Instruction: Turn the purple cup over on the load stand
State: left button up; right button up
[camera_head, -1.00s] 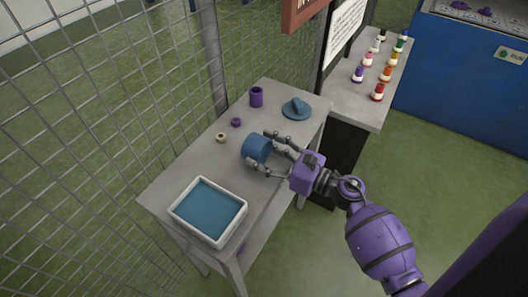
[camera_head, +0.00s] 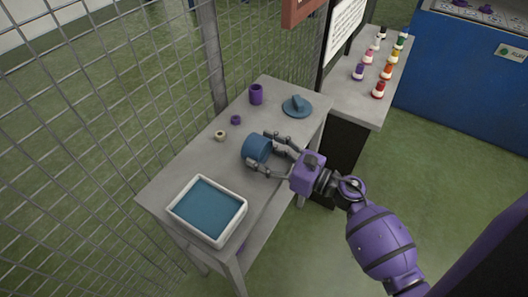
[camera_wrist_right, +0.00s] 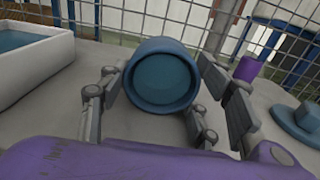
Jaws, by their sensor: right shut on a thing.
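The purple cup (camera_head: 256,95) stands on the back part of the grey table (camera_head: 190,155), and a dark round top shows on it. It also shows in the right wrist view (camera_wrist_right: 247,68), to the right of my fingers. My right gripper (camera_head: 262,149) is well in front of it and does not touch it. That gripper is shut on a blue round pot (camera_head: 257,147), which has one round end facing the wrist camera (camera_wrist_right: 163,78). Whether the pot touches the table is hard to tell. My left gripper is not in view.
A blue lid-like disc with a handle (camera_head: 297,107) lies right of the purple cup. A small purple ring (camera_head: 236,120) and a beige ring (camera_head: 220,136) lie left. A white tray (camera_head: 237,222) fills the front. Wire mesh (camera_head: 90,120) borders the left side.

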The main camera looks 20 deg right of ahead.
jog(key=o, duration=1.3)
jog(key=shift+f, duration=0.1)
jog(key=v, duration=1.2)
